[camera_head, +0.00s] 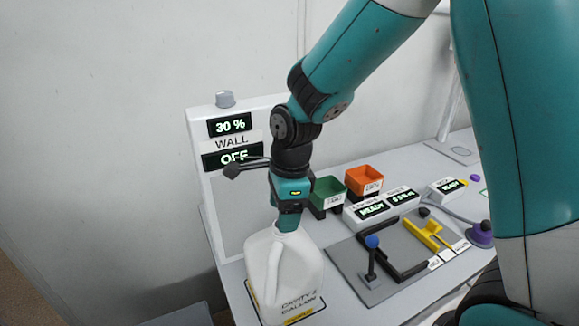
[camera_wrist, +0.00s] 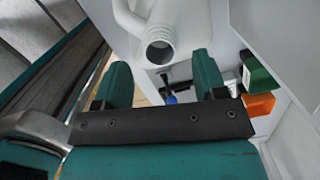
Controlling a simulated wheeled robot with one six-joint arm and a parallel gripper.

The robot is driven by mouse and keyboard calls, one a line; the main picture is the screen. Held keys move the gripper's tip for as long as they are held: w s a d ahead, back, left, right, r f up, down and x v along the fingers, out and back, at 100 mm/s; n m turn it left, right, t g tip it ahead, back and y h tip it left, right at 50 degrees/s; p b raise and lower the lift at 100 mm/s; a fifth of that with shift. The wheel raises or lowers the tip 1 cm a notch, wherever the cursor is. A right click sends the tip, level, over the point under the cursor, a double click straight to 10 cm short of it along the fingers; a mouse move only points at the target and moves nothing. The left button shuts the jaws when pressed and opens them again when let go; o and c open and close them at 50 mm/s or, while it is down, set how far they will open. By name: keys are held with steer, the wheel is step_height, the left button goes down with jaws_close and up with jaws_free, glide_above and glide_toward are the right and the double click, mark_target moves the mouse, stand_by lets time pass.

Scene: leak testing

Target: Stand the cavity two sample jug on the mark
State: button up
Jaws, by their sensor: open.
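The white sample jug (camera_head: 285,272), lettered "CAVITY 2 GALLON", stands upright at the near end of the bench. A dark-bordered mark with a yellow edge (camera_head: 305,315) shows under its front; the jug hides the rest. My gripper (camera_head: 287,226) points down at the jug's top, and its fingers hide most of the neck. In the wrist view my gripper (camera_wrist: 162,75) is open with nothing between its fingers. The jug's open neck (camera_wrist: 158,48) and handle lie just past the fingertips, roughly in line with the gap. I cannot tell whether they touch.
A panel reading "30 %" and "WALL OFF" (camera_head: 230,140) stands behind the jug. Green (camera_head: 328,192) and orange (camera_head: 364,180) bins sit further back. A grey fixture plate (camera_head: 372,292) with a blue-knobbed lever (camera_head: 372,242) and yellow clamp (camera_head: 428,233) lies to the right.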

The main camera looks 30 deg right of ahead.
step_height(320, 180, up, 14)
steer(key=d+f+b, duration=0.1)
steer(key=d+b, duration=0.1)
steer(key=s+a+f+n+y+b, duration=0.1)
steer(key=s+a+f+n+b, duration=0.1)
steer(key=s+n, duration=0.7)
steer(key=s+a+f+n+y+b, duration=0.1)
steer(key=s+a+f+n, duration=0.4)
steer(key=n, duration=1.3)
steer(key=s+f+b, duration=0.1)
steer(key=s, duration=0.3)
steer(key=shift+s+y, duration=0.2)
steer(key=shift+y, duration=0.2)
